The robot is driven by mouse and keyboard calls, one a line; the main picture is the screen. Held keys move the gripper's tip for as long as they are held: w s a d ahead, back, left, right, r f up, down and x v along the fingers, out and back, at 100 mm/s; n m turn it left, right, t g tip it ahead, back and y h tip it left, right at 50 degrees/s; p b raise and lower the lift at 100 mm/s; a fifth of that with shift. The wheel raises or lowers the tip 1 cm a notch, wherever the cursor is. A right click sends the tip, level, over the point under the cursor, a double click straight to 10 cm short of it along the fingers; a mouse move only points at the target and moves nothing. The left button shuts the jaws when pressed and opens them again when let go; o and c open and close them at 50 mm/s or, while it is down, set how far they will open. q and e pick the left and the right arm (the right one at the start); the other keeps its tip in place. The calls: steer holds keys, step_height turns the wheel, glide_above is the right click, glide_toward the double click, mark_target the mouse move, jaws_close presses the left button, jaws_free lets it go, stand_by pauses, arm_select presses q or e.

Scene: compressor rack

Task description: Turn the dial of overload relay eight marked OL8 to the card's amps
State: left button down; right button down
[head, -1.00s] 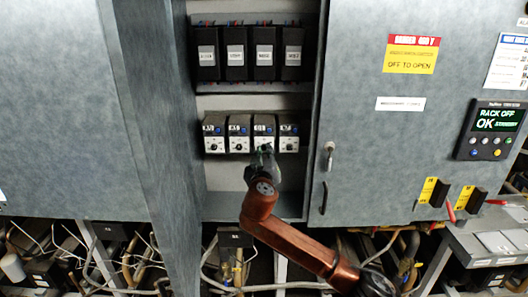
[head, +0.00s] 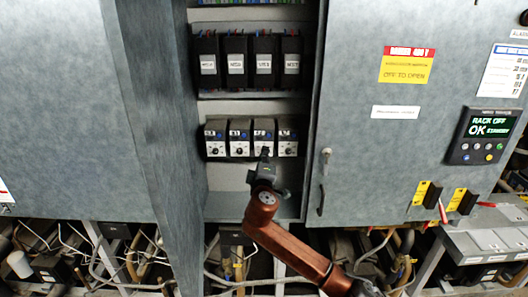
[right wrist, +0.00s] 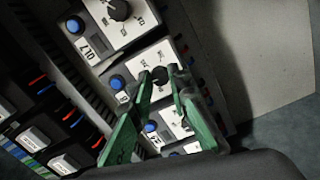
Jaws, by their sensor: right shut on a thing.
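A row of pale overload relays sits on the lower shelf of the open cabinet. My right gripper (head: 264,156) reaches up to the third relay from the left (head: 263,136). In the right wrist view its green fingers (right wrist: 162,82) are closed around that relay's black dial (right wrist: 160,75). This relay has a blue button (right wrist: 117,82); its label is too small to read. The relay beside it (right wrist: 115,22) is labelled OL7 and its dial is free. A white printed card (head: 503,70) is on the right door; its figures are unreadable. My left gripper is not in view.
Several black blocks (head: 236,58) stand on the shelf above. The grey left door (head: 150,120) stands close beside the opening. Pipes and cables run below.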

steer(key=n+p, duration=1)
steer(key=n, duration=0.3)
steer(key=shift+f+y, duration=0.15)
steer(key=shift+y, duration=0.25)
steer(key=shift+f, duration=0.1)
steer(key=c, duration=1.8)
jaws_free()
steer(key=shift+r, duration=0.2)
